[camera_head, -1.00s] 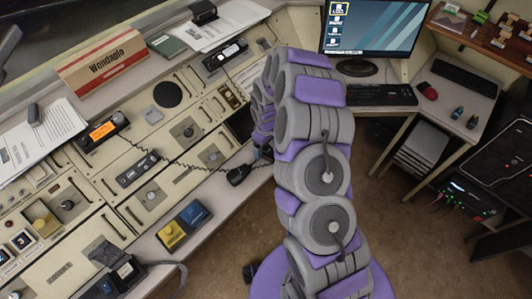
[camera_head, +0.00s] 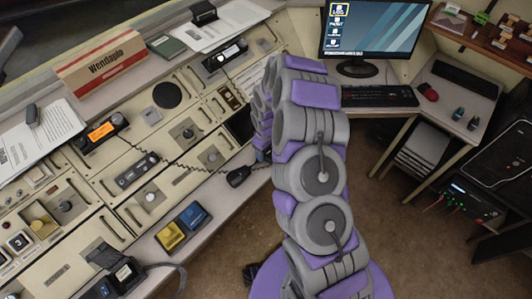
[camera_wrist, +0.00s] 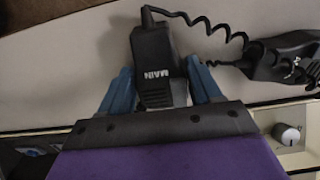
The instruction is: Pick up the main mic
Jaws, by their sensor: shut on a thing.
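The main mic (camera_wrist: 155,65) is a black hand microphone marked "MAIN" with a coiled cord. In the wrist view it sits between the two blue fingers of my gripper (camera_wrist: 160,90), which is shut on it. My arm hides most of the gripper in the head view.
A second black mic-like item (camera_wrist: 290,60) with coiled cord lies right of the main mic in the wrist view. Yellow and blue boxes (camera_head: 184,227) sit on the console's front ledge. A monitor (camera_head: 372,30) and keyboard (camera_head: 379,96) stand at the back.

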